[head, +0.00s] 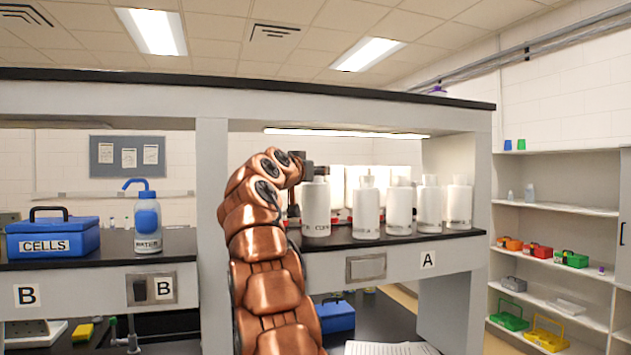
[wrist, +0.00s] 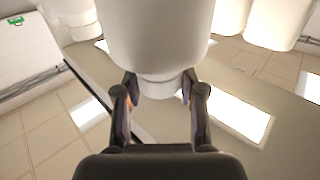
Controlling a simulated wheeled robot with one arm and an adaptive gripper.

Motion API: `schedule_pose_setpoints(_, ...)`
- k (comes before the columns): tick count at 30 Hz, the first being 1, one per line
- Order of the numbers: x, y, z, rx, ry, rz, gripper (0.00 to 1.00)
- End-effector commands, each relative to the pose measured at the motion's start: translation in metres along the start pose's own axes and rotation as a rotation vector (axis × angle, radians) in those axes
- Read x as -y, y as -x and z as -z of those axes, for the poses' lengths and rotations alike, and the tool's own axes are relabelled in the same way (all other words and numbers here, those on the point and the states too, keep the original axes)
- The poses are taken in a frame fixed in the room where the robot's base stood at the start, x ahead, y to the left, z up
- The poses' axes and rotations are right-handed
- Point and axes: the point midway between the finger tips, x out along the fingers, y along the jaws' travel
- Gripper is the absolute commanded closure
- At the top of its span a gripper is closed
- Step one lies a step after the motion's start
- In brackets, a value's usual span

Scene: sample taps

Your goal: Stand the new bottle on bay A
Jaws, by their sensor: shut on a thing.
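My gripper (head: 311,174) is at the end of my copper arm, at the left end of the bay A shelf (head: 390,240). It is shut on the neck of a white bottle (head: 316,208), which looks upright. In the wrist view the fingers (wrist: 161,92) close on the neck below the wide white body (wrist: 160,35). The bottle's base is at about shelf height; I cannot tell if it touches. Its label is partly readable. The sign A (head: 428,260) is on the shelf front.
Several white bottles (head: 399,208) stand in a row on bay A, just right of the held one. A post (head: 212,200) divides it from bay B, with a blue CELLS box (head: 53,238) and a WATER wash bottle (head: 147,222). A side rack (head: 555,240) stands at right.

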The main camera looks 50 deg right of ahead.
Motion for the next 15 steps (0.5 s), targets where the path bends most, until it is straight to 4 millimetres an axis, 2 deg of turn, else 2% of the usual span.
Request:
schedule_pose_setpoints(6,0.000,0.000,-0.012,0.002,0.002,-0.001,1.00)
schedule_pose_setpoints(15,0.000,0.000,-0.013,-0.001,-0.001,0.000,1.00)
